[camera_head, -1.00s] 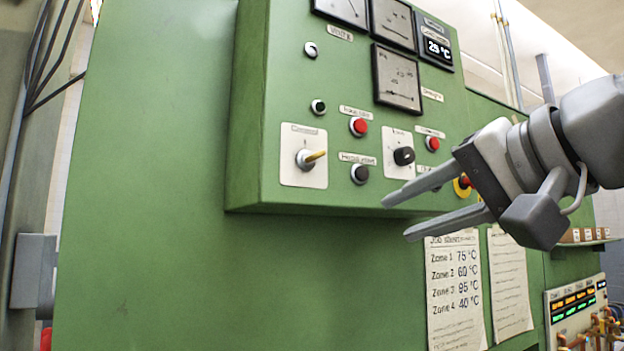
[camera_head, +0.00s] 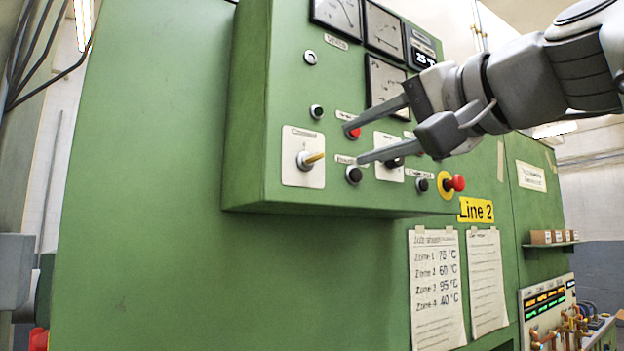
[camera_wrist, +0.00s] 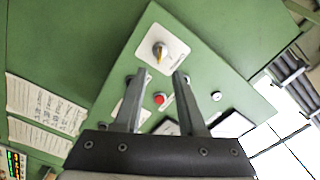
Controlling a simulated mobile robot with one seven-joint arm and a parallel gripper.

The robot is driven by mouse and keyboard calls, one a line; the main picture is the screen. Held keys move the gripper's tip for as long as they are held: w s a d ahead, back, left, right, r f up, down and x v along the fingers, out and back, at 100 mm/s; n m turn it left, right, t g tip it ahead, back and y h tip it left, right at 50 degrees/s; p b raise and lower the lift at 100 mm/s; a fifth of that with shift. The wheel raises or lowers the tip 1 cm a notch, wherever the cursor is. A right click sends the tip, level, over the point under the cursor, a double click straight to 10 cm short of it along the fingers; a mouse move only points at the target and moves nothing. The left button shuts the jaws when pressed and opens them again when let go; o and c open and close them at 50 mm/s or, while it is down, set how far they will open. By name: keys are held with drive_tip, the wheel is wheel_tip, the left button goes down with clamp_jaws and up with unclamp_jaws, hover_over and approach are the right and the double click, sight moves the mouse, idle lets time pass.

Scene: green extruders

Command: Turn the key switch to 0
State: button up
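The key switch with a yellow key (camera_head: 314,158) sits on a white plate (camera_head: 303,176) at the lower left of the green control panel (camera_head: 262,120). The key points sideways to the right in the head view. The plate's lettering is too small to read. In the wrist view the key switch (camera_wrist: 160,52) lies ahead of the fingertips, close to midway between them. My gripper (camera_head: 352,146) is open and empty, to the right of the key switch and apart from it. Its fingers cover parts of a black selector switch and a red button.
Black buttons (camera_head: 353,175), a red button (camera_head: 353,132) and a red emergency stop (camera_head: 455,183) on yellow stand out from the panel near my gripper. Gauges (camera_head: 335,15) sit above. Paper sheets (camera_head: 437,290) hang below. Room left of the panel is clear.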

sight(322, 156)
drive_tip(key=p+x, duration=0.2)
drive_tip(key=x, duration=0.8)
drive_tip(key=shift+w+a, duration=0.15)
drive_tip(key=shift+a, duration=0.05)
clamp_jaws()
